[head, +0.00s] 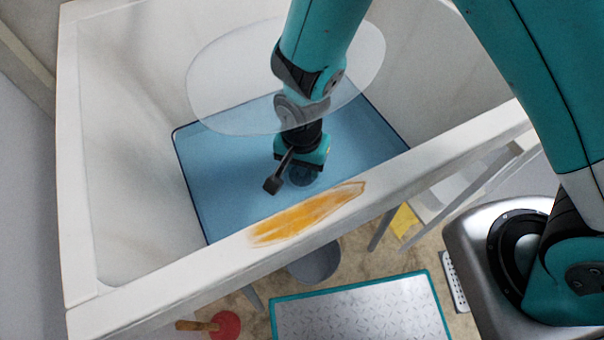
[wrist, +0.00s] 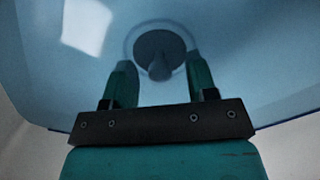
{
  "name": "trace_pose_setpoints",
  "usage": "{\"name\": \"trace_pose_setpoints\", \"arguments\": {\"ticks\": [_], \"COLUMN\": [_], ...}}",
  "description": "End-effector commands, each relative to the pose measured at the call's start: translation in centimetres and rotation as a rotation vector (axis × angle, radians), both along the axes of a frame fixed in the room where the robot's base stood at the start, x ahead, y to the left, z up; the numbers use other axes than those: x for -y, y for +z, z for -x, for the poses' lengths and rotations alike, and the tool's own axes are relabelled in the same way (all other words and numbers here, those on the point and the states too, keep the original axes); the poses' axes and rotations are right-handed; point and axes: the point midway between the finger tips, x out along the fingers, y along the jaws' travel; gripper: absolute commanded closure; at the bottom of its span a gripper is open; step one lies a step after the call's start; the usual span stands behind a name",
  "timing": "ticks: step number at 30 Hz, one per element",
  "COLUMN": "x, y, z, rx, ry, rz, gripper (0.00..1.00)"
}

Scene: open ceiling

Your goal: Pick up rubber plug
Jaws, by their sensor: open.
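The rubber plug (wrist: 158,56) is a dark grey disc with a knob standing up from it. It sits on the blue floor of a deep white-walled basin, inside a round ring. In the head view the plug (head: 302,176) is a dark round patch, partly hidden by my gripper. My gripper (wrist: 160,80) is open, with one teal finger to each side of the knob's line in the wrist view. The fingers point down at the plug. In the head view my gripper (head: 303,160) is low inside the basin. I cannot tell whether the fingers touch the plug.
The basin's thick white rim (head: 420,155) surrounds my arm, with an orange-brown stain (head: 305,215) on the near side. A transparent oval disc (head: 225,85) shows around my arm. Outside are a red plunger (head: 225,325), a teal-edged metal plate (head: 355,312) and a yellow item (head: 403,221).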

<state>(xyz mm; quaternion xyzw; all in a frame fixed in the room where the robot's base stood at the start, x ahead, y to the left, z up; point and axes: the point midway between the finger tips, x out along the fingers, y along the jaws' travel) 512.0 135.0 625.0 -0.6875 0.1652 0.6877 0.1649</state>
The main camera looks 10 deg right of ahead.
Motion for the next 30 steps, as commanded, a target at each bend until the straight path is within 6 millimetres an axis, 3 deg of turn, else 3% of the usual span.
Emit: {"name": "trace_pose_setpoints", "arguments": {"ticks": [3, 10, 17, 18, 30], "x": [0.01, 0.01, 0.02, 0.02, -0.02], "y": [-1.08, -1.15, -1.13, -1.13, -0.24], "z": [-0.03, -0.04, -0.04, -0.04, -0.07], "rx": [0.0, 0.0, 0.0, 0.0, 0.002], "ry": [0.0, 0.0, 0.0, 0.0, 0.0], "rz": [0.0, -0.001, -0.001, -0.001, -0.001], "gripper": [0.48, 0.48, 0.98, 1.0, 1.0]}}
